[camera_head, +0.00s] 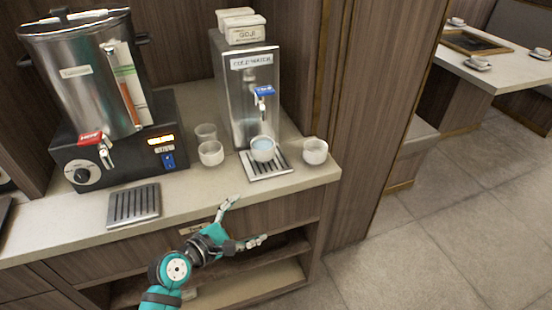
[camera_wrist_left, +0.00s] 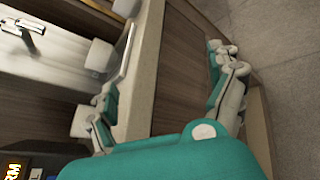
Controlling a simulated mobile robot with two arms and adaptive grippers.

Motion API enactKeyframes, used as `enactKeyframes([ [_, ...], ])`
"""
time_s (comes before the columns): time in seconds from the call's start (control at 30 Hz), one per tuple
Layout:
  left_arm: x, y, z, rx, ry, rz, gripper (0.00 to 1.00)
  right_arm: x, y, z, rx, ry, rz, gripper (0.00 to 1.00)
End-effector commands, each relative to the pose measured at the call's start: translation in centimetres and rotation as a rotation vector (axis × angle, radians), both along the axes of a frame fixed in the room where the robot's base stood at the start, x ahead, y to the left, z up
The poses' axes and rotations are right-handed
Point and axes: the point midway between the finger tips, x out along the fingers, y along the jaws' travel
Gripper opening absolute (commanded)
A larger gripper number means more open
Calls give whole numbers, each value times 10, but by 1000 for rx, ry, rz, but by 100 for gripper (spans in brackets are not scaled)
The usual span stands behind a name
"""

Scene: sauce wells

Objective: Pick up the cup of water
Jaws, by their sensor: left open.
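The cup of water (camera_head: 263,149) is a pale cup with bluish water in it. It stands upright on the drip tray (camera_head: 268,170) below the tap of the cold-water dispenser (camera_head: 250,95). My left gripper (camera_head: 248,220) is open and empty, in front of the counter's front edge and apart from the cup. In the left wrist view its spread fingers (camera_wrist_left: 165,75) have the counter edge and cabinet front behind them. Two pale cups show there, one higher (camera_wrist_left: 98,55) and one lower (camera_wrist_left: 82,121); their contents cannot be seen. My right gripper is not in view.
Two cups (camera_head: 210,153) stand left of the drip tray and another cup (camera_head: 315,151) stands to its right. A hot-water urn (camera_head: 85,80) and a second grate (camera_head: 134,204) are at the left. The counter (camera_head: 205,187) is bare in front of the cups.

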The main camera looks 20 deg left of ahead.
Motion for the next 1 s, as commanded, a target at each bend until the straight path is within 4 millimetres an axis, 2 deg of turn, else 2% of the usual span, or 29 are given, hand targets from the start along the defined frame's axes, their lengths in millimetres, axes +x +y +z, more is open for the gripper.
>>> enactKeyframes([
  [0.03,7,6,12,-105,-10,46,91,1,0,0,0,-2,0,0],
  [0.2,25,28,46,-476,-29,173,91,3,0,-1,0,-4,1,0],
  [0.3,31,39,61,-649,-38,218,91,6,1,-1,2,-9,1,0],
  [0.4,37,44,69,-740,-41,239,91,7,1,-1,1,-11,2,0],
  [0.53,54,41,71,-758,-42,242,91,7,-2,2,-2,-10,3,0],
  [0.8,111,26,71,-753,-41,241,91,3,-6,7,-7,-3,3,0],
  [1.0,144,18,69,-750,-40,241,91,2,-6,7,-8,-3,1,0],
])
